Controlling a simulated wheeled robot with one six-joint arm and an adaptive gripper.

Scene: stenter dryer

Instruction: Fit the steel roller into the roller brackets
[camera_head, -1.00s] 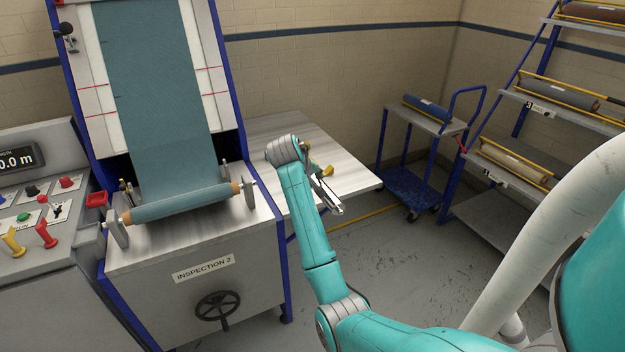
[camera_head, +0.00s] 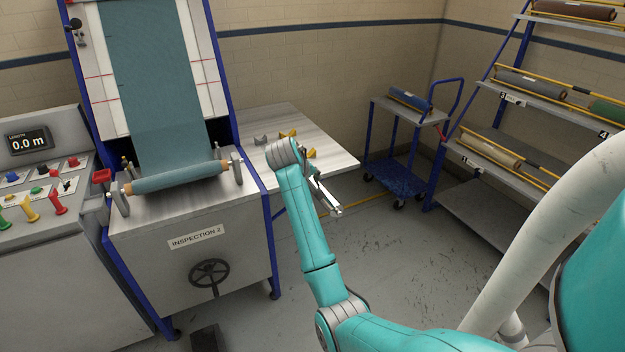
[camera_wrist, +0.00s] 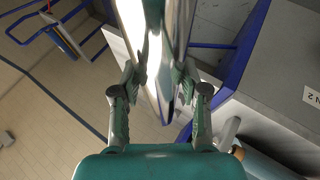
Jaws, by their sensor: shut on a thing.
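The steel roller (camera_wrist: 155,40) is a shiny, tapering-looking bar in the wrist view, running up out of the top of the picture. My gripper (camera_wrist: 163,78) has a finger on each side of it and is shut on it. In the head view the bright roller (camera_head: 328,199) slants down to the right beside my wrist, over the floor right of the machine. Upright grey brackets (camera_head: 236,166) stand on the inspection machine, holding a teal fabric roll (camera_head: 180,177). Small grey (camera_head: 260,139) and yellow (camera_head: 289,133) supports sit on the side table. I cannot tell which are the roller brackets.
The side table (camera_head: 335,158) is behind my wrist. A blue cart (camera_head: 400,165) and a rack (camera_head: 500,205) with rolls stand at right. The control panel (camera_head: 40,190) and handwheel (camera_head: 209,273) are at left. Floor between the machine and rack is clear.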

